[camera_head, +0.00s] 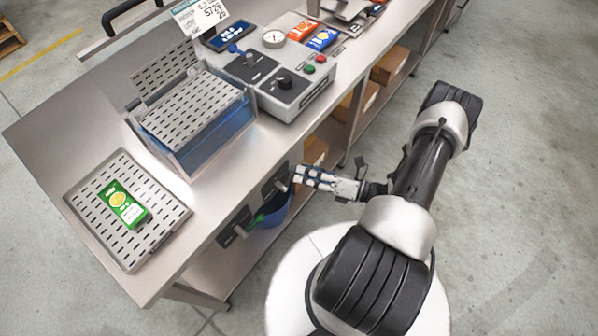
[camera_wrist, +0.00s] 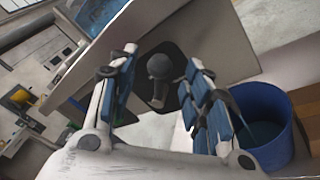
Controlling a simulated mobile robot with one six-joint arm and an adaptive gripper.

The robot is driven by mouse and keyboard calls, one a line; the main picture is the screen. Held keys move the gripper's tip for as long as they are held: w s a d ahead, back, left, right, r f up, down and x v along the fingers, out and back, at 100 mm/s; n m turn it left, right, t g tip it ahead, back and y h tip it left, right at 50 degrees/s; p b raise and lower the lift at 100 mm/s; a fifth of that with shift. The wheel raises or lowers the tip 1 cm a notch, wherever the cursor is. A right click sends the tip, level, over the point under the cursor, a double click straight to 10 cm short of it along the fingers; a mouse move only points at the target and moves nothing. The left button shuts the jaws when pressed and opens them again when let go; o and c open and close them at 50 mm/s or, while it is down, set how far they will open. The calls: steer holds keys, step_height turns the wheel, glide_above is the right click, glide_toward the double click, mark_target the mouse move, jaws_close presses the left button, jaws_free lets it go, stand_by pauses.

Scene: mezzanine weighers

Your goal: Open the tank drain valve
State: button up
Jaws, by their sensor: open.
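The water tank (camera_head: 215,140) stands on the steel bench, blue inside, under slotted metal plates. Two dark fittings sit on the bench's front side below it: one (camera_head: 275,182) by my gripper, another (camera_head: 235,228) to its left with a green part beside it. I cannot tell from labels which is the drain valve. My gripper (camera_head: 298,174) is open and empty at the bench front. In the wrist view, a grey round knob with a short lever (camera_wrist: 159,72) on a dark plate shows between the spread fingers, beyond them. Contact is not visible.
A blue bucket (camera_head: 280,207) is below the fittings and shows at the right in the wrist view (camera_wrist: 262,122). A slotted tray (camera_head: 90,203) with a green device (camera_head: 122,205) and a control box with gauge (camera_head: 290,93) are on the bench. The floor at right is clear.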

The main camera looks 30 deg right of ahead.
steer(key=shift+x, duration=1.3)
steer(key=shift+c, duration=0.4)
jaws_close()
